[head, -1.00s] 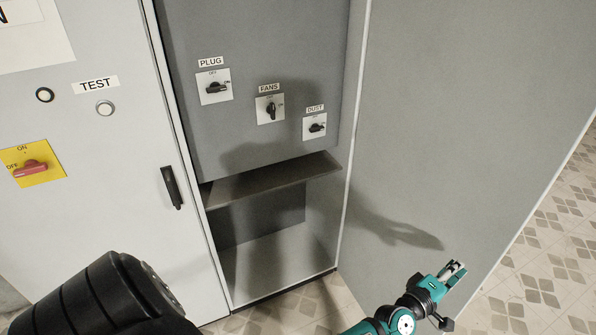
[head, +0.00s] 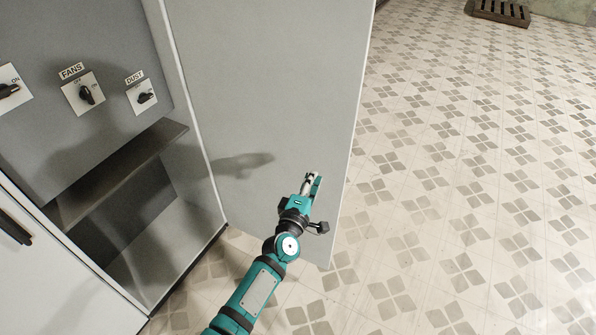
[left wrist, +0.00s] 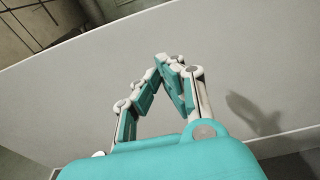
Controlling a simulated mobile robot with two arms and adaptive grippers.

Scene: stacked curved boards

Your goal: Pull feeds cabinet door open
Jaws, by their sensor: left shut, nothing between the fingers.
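The feeds cabinet door (head: 265,85) is a large plain grey panel standing wide open on the right side of the cabinet. Its inner face shows in the head view, and a pale panel, likely the same door (left wrist: 245,60), fills much of the left wrist view. My left gripper (head: 314,180), teal and grey, is shut and empty in front of the door's inner face, near its free edge. In the left wrist view its fingertips (left wrist: 170,64) meet. I cannot tell whether they touch the door. My right gripper is out of view.
The open cabinet (head: 130,165) has a shelf and a grey panel with FANS (head: 84,95) and DUST (head: 142,97) switches. A neighbouring door with a black handle (head: 15,228) is at left. Patterned floor (head: 460,170) lies clear at right; a pallet (head: 500,12) lies far back.

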